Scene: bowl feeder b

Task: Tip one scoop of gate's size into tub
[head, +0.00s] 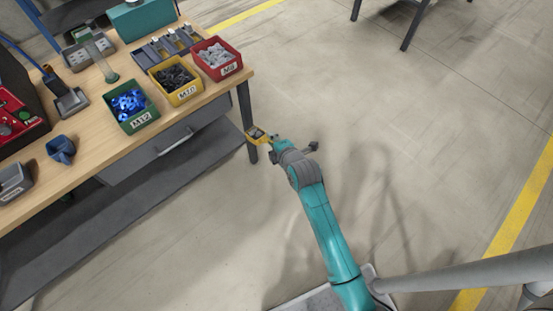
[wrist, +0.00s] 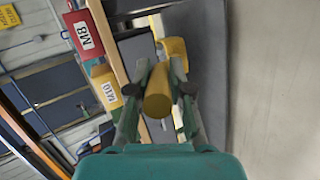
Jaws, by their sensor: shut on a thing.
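My gripper (head: 272,140) is shut on the handle of a yellow scoop (head: 256,134), out past the table's right corner above the floor. In the wrist view the yellow scoop (wrist: 174,50) shows its round handle between my fingers (wrist: 158,92). Whether the scoop holds anything cannot be told. On the table stand a green bin marked M12 (head: 140,121) with blue parts, a yellow bin marked M10 (head: 178,97) with black parts, and a red bin marked M8 (head: 229,72) with pale grey parts. I cannot tell which item is the gate.
A blue scoop (head: 61,148) stands on the wooden table (head: 95,150), near a grey container (head: 14,182) at the left edge. A dark slotted rack (head: 168,46) sits behind the bins. The table leg (head: 246,115) is close to my gripper. Floor to the right is clear.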

